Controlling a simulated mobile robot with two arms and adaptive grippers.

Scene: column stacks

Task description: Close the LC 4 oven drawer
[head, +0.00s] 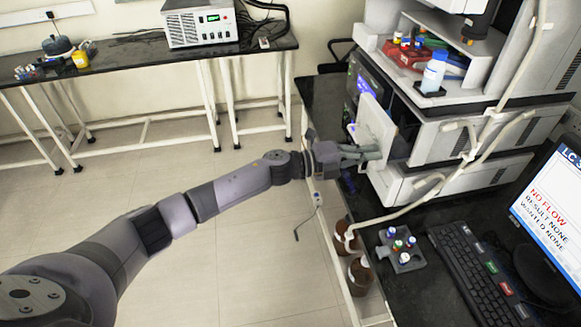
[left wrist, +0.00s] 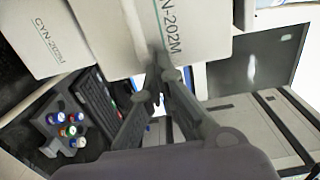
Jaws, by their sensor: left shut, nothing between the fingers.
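A white drawer front (head: 374,124) stands out from the middle of the instrument stack on the right, and it looks pulled out. I cannot read an LC 4 label on it. My left gripper (head: 372,152) is at the lower part of this front, with its fingers together and empty. In the left wrist view, the fingertips (left wrist: 158,68) lie against or very close to a white panel (left wrist: 178,30) marked CYN-202M. I cannot tell whether they touch it. My right gripper is not in view.
A vial rack (head: 402,248), keyboard (head: 480,275) and monitor (head: 552,205) are on the black bench right of my arm. Brown bottles (head: 361,272) stand below its edge. Pale tubing (head: 470,160) crosses the stack. Floor (head: 270,240) beside my arm is clear.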

